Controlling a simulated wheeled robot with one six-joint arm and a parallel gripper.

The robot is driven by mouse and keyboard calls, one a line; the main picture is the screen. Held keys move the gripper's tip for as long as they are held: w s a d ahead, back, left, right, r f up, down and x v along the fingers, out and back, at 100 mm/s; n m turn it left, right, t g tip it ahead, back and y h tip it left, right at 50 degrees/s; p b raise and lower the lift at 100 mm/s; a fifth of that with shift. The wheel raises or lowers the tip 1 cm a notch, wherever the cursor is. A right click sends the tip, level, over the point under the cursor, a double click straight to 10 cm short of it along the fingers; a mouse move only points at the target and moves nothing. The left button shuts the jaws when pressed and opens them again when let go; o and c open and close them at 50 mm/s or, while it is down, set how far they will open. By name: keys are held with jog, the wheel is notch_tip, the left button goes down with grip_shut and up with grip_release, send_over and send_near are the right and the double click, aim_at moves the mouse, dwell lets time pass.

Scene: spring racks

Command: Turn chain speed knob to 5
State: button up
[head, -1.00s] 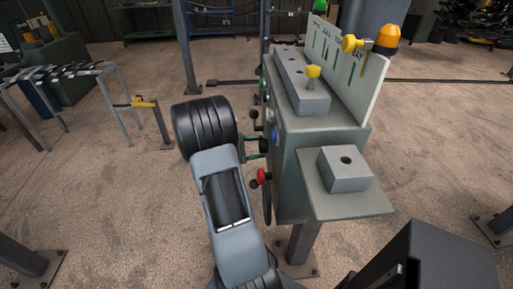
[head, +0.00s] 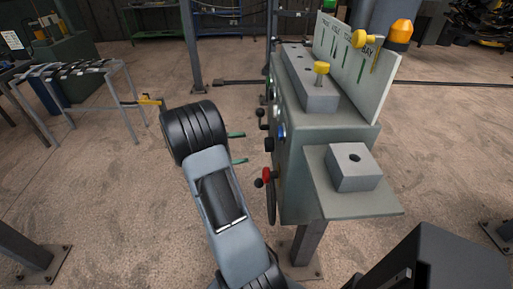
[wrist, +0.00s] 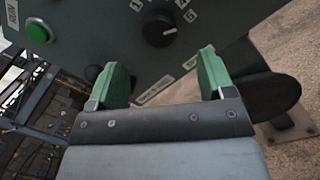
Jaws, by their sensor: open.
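The black chain speed knob (wrist: 160,30) is on the grey-green panel at the top of the wrist view, with printed numbers around its right side, including a 5 (wrist: 192,30). A short white mark shows on the knob's right half; I cannot tell exactly which number it points to. In the head view a black knob (head: 269,145) sticks out of the machine's left face. My gripper (wrist: 163,75) is open, its two green fingers apart and empty, below the knob in the wrist view. In the head view my gripper (head: 238,148) is left of the panel with a clear gap.
A green button (wrist: 38,31) is at the panel's left. A grey block (head: 352,182) sits on the machine's side shelf. Open floor lies left of my arm.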

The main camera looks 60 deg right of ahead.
jog(key=p+v, duration=0.4)
jog(key=v, duration=0.2)
jog(key=shift+w+a, duration=0.15)
jog(key=shift+w, duration=0.1)
jog(key=shift+f, duration=0.1)
dwell(0.4)
